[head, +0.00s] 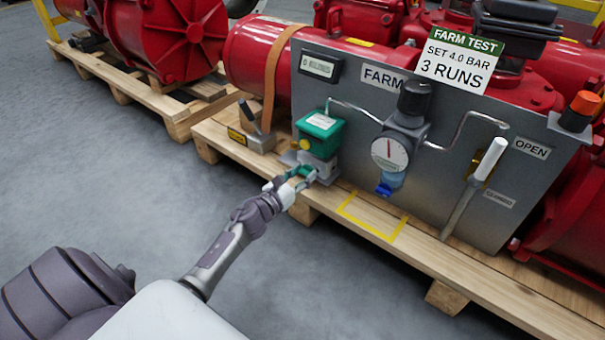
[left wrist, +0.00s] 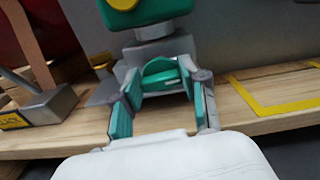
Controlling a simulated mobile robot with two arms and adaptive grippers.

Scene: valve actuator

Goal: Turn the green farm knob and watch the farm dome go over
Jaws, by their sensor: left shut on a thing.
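The green farm knob (head: 302,172) sits low on the front of a grey valve body under a green box (head: 319,127). In the left wrist view the knob (left wrist: 160,74) shows between my two fingers. My left gripper (head: 292,182) has its teal pads at either side of the knob and is shut on it. An orange cap on a black base (head: 580,108) stands at the panel's top right; I cannot tell for sure that it is the farm dome. My right gripper is not in view.
A grey FARM panel (head: 330,95) stands on a wooden pallet (head: 365,210). It carries a pressure gauge (head: 390,153), a black regulator knob (head: 414,97) and a white-handled lever (head: 486,160). A toggle box (head: 247,137) stands left of the valve. The grey floor at left is clear.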

